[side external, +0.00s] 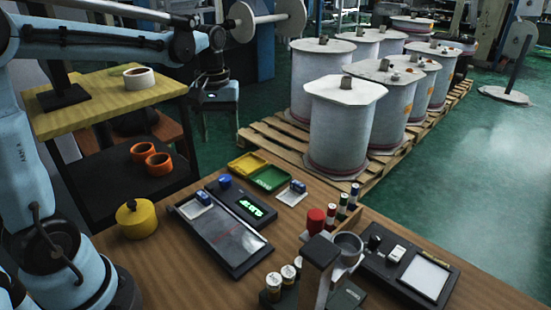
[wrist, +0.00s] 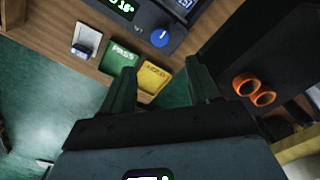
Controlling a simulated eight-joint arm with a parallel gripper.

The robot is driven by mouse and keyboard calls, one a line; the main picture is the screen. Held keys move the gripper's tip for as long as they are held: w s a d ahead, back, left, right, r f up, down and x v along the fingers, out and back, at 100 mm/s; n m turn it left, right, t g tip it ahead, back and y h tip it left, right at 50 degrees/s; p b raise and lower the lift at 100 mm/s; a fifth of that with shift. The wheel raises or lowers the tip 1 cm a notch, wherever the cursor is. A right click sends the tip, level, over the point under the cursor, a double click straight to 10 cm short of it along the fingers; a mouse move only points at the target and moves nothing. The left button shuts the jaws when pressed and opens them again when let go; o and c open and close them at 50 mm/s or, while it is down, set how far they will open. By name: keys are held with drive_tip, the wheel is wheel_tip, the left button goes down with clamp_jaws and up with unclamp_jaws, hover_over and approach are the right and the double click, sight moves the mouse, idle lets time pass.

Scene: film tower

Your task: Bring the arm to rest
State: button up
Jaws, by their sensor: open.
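My arm reaches from the left of the side external view across the top, with my gripper hanging at its end near the dark shelf unit. In the wrist view my gripper (wrist: 160,82) has its two fingers well apart, with nothing between them. It hangs above the bench, pointing down towards the green PASS tray (wrist: 122,56) and the yellow tray (wrist: 152,77). In the side external view the green tray (side external: 270,178) and yellow tray (side external: 244,164) lie flat at the bench's back edge. The fingertips are too dark to make out there.
A shelf unit (side external: 105,100) with orange rings (side external: 158,163) and a white ring (side external: 138,78) stands beside my arm. The bench holds a yellow pot (side external: 136,219), a device with a green display (side external: 250,209) and several small bottles. Large spools (side external: 340,128) stand on a pallet behind.

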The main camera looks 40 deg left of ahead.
drive_tip(key=s+d+f+m+t, duration=0.2)
drive_tip(key=s+d+m+t, duration=0.5)
drive_tip(key=d+m, duration=0.2)
drive_tip(key=shift+s+d, duration=0.25)
drive_tip(key=shift+d, duration=0.15)
